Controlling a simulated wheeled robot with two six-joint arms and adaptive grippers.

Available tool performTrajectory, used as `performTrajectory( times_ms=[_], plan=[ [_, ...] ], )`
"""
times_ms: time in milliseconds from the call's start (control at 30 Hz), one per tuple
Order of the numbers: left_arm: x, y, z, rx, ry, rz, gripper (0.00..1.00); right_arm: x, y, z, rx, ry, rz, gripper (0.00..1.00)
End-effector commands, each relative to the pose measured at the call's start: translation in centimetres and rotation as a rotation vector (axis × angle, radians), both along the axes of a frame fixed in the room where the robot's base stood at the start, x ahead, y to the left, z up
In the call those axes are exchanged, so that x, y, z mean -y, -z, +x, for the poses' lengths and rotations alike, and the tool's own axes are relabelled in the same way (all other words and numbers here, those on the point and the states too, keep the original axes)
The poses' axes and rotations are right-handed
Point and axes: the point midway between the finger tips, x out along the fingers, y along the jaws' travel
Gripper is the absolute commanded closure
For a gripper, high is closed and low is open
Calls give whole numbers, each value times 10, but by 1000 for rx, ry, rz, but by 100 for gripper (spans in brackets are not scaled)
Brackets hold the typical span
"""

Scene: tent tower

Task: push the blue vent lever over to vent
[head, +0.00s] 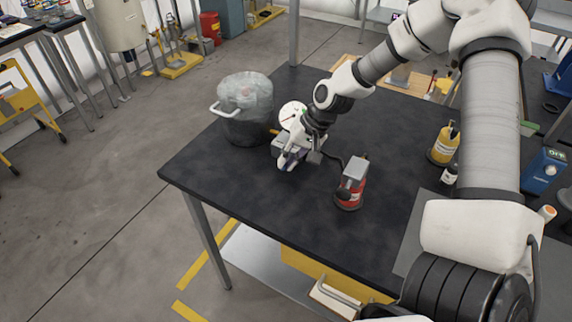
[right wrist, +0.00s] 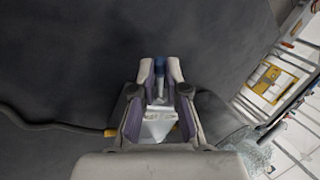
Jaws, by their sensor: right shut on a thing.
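The blue vent lever (right wrist: 160,68) shows in the right wrist view, upright in the picture between my right fingertips. My right gripper (right wrist: 160,74) is shut on it, with a finger on each side. The pale grey valve block (right wrist: 158,125) lies between the finger bases, with yellow parts showing beside it. In the head view my right gripper (head: 287,160) is low over the black table, beside a dark pot, and it hides the lever there. A white round gauge (head: 292,114) stands just behind the gripper. My left gripper is not in view.
The dark pot (head: 245,129) has a clear, cloudy cover (head: 246,92). A red and grey device (head: 353,182) stands right of the gripper, with a dark hose near it. A yellow bottle (head: 444,143) is further right. The table's front left (head: 215,175) is bare.

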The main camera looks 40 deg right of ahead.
Motion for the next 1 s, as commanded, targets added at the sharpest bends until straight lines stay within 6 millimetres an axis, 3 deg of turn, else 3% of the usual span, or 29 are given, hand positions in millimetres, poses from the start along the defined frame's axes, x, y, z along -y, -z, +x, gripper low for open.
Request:
performTrajectory(
  times_ms=[33, 667, 700, 767, 1000],
  plan=[
    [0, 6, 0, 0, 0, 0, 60, -1, 9, -6, -18, -25, 5, 100],
    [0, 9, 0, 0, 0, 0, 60, 1, 7, -8, -21, -84, 4, 100],
    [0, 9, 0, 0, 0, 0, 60, 1, 7, -8, -21, -84, 4, 77],
    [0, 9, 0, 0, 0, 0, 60, 1, 6, -7, -19, -83, 3, 58],
    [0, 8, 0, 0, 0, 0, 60, 2, 3, -5, -12, -80, 2, 58]
  ],
)
